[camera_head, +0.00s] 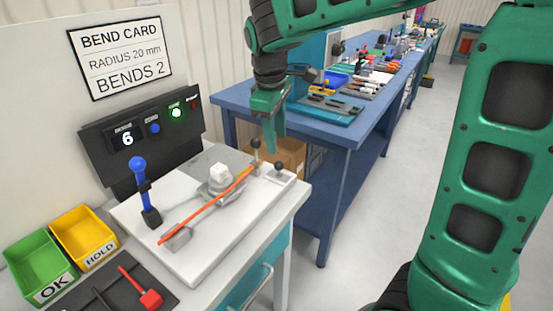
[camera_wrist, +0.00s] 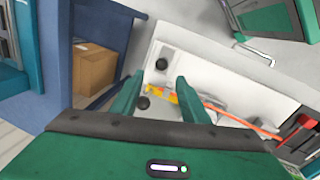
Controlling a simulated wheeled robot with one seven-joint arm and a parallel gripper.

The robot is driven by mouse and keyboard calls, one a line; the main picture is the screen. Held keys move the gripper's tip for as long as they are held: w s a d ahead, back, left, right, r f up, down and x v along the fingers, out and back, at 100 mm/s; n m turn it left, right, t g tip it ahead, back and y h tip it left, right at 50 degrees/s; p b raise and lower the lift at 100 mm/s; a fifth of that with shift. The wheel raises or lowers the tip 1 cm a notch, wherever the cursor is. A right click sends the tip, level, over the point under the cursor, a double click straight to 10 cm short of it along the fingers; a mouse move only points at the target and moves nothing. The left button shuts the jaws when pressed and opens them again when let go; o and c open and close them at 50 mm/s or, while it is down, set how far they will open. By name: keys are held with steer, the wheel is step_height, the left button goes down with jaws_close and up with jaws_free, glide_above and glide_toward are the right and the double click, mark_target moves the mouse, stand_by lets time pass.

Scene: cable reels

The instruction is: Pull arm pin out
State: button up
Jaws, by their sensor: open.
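Two black-knobbed pins show at the right end of the bending plate. One pin (camera_head: 255,144) stands upright near the far end of the orange rod (camera_head: 207,205); it shows in the wrist view as a dark knob (camera_wrist: 143,102) beside the left finger. The other pin (camera_head: 280,165) sits in a small white block near the plate's corner and shows in the wrist view as a round knob (camera_wrist: 162,64). I cannot tell which is the arm pin. My gripper (camera_head: 271,148) is open and empty, fingers pointing down, close above these pins. Contact with either is not visible.
A blue-handled lever (camera_head: 143,190) stands at the plate's left. Green (camera_head: 40,265) and yellow (camera_head: 84,238) bins stand left. A control box (camera_head: 140,140) is behind. A blue bench (camera_head: 340,140) lies beyond, with a cardboard box (camera_wrist: 95,68) underneath.

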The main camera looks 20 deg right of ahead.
mark_target(278, 162)
steer(key=f, duration=0.3)
steer(key=w+f, duration=0.1)
steer(key=f, duration=0.2)
steer(key=d+f, duration=0.1)
steer(key=f, duration=0.2)
steer(key=shift+w, duration=0.15)
